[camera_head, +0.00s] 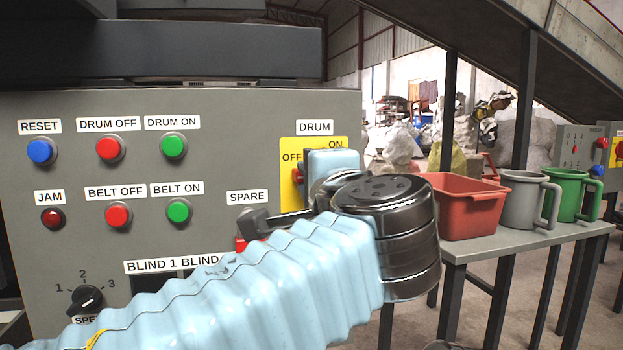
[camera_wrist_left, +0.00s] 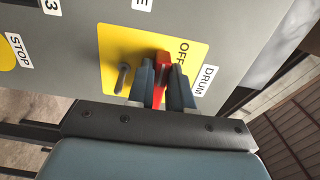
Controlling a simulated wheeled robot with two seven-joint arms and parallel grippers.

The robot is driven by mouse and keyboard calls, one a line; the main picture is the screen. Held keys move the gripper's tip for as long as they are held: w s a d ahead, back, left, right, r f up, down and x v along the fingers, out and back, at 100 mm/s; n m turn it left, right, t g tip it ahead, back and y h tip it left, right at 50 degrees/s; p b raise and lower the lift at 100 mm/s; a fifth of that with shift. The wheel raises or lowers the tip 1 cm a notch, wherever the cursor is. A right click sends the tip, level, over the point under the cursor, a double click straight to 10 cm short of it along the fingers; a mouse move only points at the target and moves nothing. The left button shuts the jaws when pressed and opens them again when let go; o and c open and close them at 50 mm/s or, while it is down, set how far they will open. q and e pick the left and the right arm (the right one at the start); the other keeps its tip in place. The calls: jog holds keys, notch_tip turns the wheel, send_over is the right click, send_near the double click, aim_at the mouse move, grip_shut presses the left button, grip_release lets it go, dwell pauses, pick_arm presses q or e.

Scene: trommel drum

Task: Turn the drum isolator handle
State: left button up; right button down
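The drum isolator is a yellow plate (camera_head: 341,145) marked OFF and ON under a DRUM label on the grey panel. Its red handle (camera_head: 298,176) shows only as a sliver in the head view, behind my left gripper (camera_head: 333,167). In the left wrist view the red handle (camera_wrist_left: 162,70) stands between the two fingers of my left gripper (camera_wrist_left: 163,90), which appear closed on its sides. The OFF mark is beside the handle; the ON mark is hidden there. Whether the handle points to OFF or ON cannot be told. My right gripper is not in view.
The panel (camera_head: 230,110) carries several push buttons and a rotary knob (camera_head: 87,298) left of the isolator. A table (camera_head: 470,250) to the right holds a red tub (camera_head: 465,205), a grey jug (camera_head: 523,200) and a green jug (camera_head: 570,195). A dark post stands behind the table.

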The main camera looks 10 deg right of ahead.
pick_arm(q)
jog(key=o, duration=0.4)
jog(key=shift+s, duration=0.1)
jog(key=s, duration=1.3)
jog(key=shift+s+d, duration=0.25)
jog(key=shift+s, duration=0.05)
